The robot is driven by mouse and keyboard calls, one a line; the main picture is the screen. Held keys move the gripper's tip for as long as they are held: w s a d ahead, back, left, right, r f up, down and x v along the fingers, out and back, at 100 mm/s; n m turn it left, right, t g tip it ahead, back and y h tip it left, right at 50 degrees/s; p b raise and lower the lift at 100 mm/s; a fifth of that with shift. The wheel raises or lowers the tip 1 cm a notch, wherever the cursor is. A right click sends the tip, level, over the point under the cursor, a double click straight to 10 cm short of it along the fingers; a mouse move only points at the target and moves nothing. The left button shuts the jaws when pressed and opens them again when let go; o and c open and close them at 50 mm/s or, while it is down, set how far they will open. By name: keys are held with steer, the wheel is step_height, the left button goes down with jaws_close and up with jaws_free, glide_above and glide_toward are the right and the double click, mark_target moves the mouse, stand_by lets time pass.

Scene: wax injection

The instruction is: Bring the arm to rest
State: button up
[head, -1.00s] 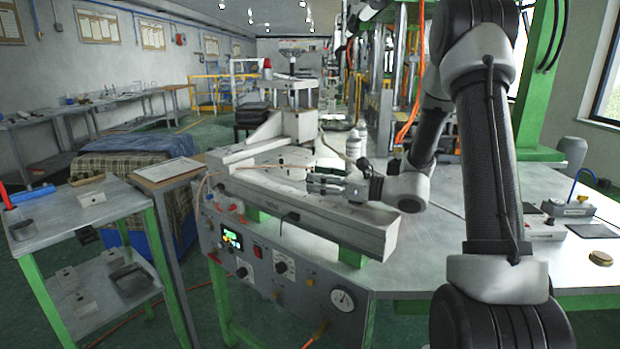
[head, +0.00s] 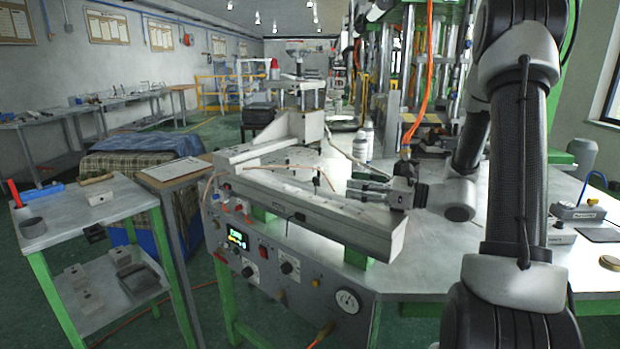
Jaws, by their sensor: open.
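My gripper (head: 366,190) is at the middle right of the head view. Its fingers point left and are apart, with nothing seen between them. It is over or just behind the right end of the long grey machine body (head: 330,218) on the workbench. I cannot tell whether it touches that body. My arm rises at the right side of the view and bends down to the gripper.
A white bottle (head: 362,146) stands just behind my gripper. The press with an orange hose (head: 420,80) rises behind it. A small side table (head: 130,197) with blocks stands at the left.

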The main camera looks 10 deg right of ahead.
steer(key=s+a+r+n+g+h, duration=0.1)
steer(key=s+a+n+g+h, duration=0.1)
steer(key=s+a+n+g, duration=0.5)
steer(key=s+a+r+n+g+h, duration=0.15)
steer(key=s+n, duration=0.35)
steer(key=s, duration=0.5)
steer(key=s+d+r+n+t+h, duration=0.1)
steer(key=s+d+r+n+h, duration=0.1)
steer(key=s+d+n+h, duration=0.2)
steer(key=s+d+r+n+t+h, duration=0.1)
steer(key=s+d+r+n+h, duration=0.1)
steer(key=s+d+n+h, duration=0.3)
steer(key=d+n+h, duration=0.1)
steer(key=d+n, duration=0.3)
steer(key=d, duration=0.1)
steer(key=shift+s+r+n+h, duration=0.2)
steer(key=shift+s+n+h, duration=0.05)
steer(key=shift+n+h, duration=0.1)
steer(key=shift+a, duration=0.1)
steer(key=shift+c, duration=0.4)
